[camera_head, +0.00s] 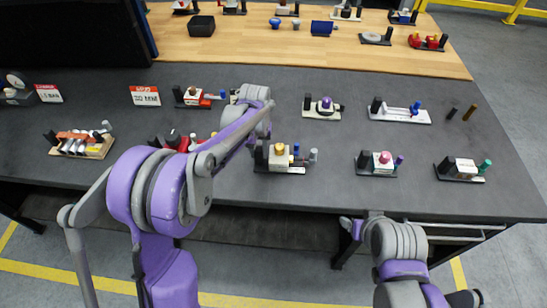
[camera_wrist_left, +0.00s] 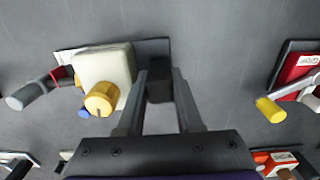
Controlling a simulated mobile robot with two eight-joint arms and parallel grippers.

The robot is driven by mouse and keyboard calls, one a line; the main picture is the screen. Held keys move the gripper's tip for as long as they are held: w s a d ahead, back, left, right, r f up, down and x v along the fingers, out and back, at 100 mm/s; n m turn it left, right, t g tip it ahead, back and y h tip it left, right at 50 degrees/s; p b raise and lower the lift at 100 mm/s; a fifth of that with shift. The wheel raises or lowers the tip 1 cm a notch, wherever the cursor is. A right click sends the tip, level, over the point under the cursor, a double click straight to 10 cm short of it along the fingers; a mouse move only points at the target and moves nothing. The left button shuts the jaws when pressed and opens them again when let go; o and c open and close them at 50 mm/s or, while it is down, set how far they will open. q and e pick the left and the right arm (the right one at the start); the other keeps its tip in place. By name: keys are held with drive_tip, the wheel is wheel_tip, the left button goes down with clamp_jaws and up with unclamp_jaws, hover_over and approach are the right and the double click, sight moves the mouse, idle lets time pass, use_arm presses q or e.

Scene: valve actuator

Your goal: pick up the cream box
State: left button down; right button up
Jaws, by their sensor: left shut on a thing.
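The cream box (camera_head: 278,161) is part of a small valve unit near the front edge of the dark table. It has a yellow knob and stands on a thin base plate beside a black block. In the left wrist view the cream box (camera_wrist_left: 98,66) is just left of my left gripper (camera_wrist_left: 163,72), outside its fingers. The fingers are shut on the black block (camera_wrist_left: 160,90) at the unit's end. In the head view my left wrist hides the gripper's tips.
Similar units stand around it, among them one with a pink knob (camera_head: 383,158) to the right and one with a purple knob (camera_head: 325,104) behind. A red unit (camera_head: 180,142) is close on the left. A wooden strip (camera_head: 240,45) with more units lies behind.

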use_arm(q)
wheel_tip(320, 180, up, 9)
drive_tip(key=shift+f, duration=4.15)
drive_tip(key=shift+f, duration=0.35)
drive_tip(key=shift+f, duration=0.15)
